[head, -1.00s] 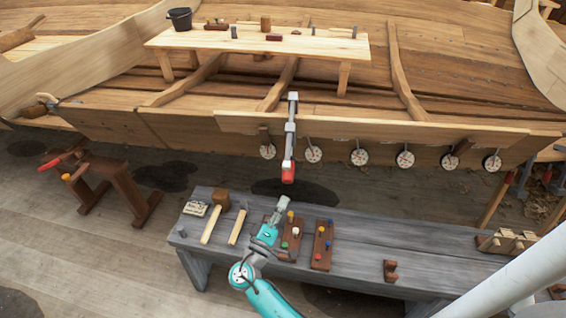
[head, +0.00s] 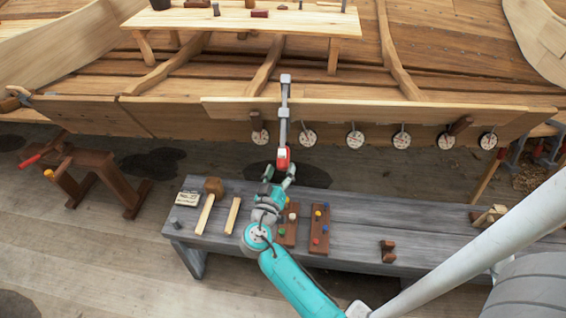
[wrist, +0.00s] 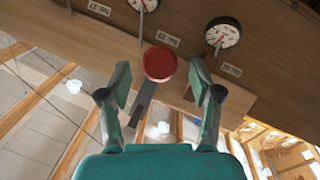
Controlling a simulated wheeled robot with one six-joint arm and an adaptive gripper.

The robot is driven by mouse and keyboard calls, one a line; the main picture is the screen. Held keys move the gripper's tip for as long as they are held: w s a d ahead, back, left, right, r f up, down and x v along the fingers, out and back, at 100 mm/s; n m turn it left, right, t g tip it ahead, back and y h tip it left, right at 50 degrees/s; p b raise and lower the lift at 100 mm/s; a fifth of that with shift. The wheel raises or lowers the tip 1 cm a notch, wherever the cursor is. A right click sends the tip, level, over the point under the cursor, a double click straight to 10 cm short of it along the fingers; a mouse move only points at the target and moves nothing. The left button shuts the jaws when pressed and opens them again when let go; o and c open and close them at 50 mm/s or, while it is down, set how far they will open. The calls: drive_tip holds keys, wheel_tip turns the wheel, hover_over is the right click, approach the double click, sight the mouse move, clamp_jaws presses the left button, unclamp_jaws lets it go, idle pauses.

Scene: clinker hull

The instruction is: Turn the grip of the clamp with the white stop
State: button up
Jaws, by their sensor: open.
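A bar clamp (head: 284,113) hangs upright on the plank edge of the hull, with a grey bar and a red grip (head: 283,161) at its lower end. A small pale piece shows on the grip's front; I cannot tell if it is the white stop. My gripper (head: 279,174) is just below the grip, fingers open and pointing up at it. In the wrist view the grip's round red end (wrist: 160,64) lies ahead of and between the two spread fingertips (wrist: 162,90). No finger visibly touches it.
Round dials (head: 308,139) hang in a row along the plank. Below is a grey bench (head: 350,235) with peg boards (head: 319,229), a mallet (head: 214,187) and a brown block (head: 388,251). A sawhorse (head: 95,172) stands left.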

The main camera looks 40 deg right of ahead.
drive_tip(key=shift+x, duration=1.75)
drive_tip(key=c, duration=1.1)
